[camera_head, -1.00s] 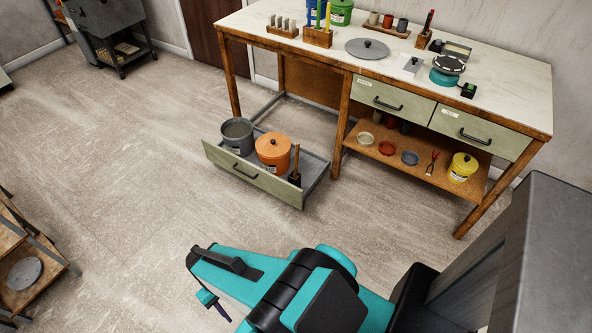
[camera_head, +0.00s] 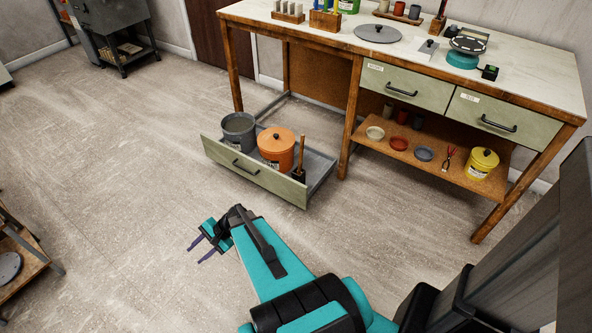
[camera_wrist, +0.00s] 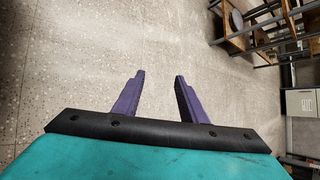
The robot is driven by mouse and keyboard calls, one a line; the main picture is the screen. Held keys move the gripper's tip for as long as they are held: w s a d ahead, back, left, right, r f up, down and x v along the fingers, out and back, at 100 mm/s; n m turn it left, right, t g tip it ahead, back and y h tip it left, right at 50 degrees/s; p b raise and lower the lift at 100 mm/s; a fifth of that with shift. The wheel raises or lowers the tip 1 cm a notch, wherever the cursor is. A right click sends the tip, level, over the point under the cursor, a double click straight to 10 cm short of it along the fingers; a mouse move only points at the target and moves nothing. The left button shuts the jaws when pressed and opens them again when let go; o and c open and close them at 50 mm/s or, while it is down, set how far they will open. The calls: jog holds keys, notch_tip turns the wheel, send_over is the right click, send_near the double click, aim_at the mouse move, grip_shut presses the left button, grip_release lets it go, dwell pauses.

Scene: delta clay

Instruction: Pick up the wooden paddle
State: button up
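An upright wooden piece (camera_head: 301,153), which looks like the paddle, stands in the pulled-out low drawer (camera_head: 252,176). Its lower end sits in or behind a small dark block, so its full shape is hidden. It is right of the orange lidded bucket (camera_head: 277,147). My gripper (camera_head: 196,254) is in front of the drawer and to its left, well apart from it, over bare floor. In the wrist view its two purple fingers (camera_wrist: 160,76) are apart with nothing between them. The wooden piece does not show in the wrist view.
A grey bucket (camera_head: 239,134) stands left in the drawer. The workbench (camera_head: 330,41) rises behind, with a leg (camera_head: 352,115) close to the drawer's right side. Its lower shelf (camera_head: 440,160) holds bowls and a yellow bucket (camera_head: 481,164). The floor ahead is clear.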

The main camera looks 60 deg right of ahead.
jog(key=w+d+f+m+t+h+b, duration=0.1)
jog(key=w+d+m+t+h+b, duration=0.2)
jog(key=d, duration=0.7)
jog(key=w+d+m+t+h+b, duration=0.15)
jog(key=d+m+b, duration=0.3)
jog(key=d, duration=0.55)
jog(key=w+d+f+m+t+h+b, duration=0.15)
jog(key=d+m+t+b, duration=0.3)
jog(key=d, duration=0.55)
jog(key=m+h+b, duration=1)
jog(key=m+h, duration=0.2)
jog(key=m, duration=0.3)
send_near(302, 152)
jog(key=shift+w+d+r+g, duration=0.3)
jog(key=shift+w+d+r, duration=0.05)
jog(key=shift+r, duration=0.1)
jog(key=shift+b+x, duration=0.7)
jog(key=shift+x, duration=3.6)
jog(key=shift+f, duration=0.1)
jog(key=shift+w, duration=0.1)
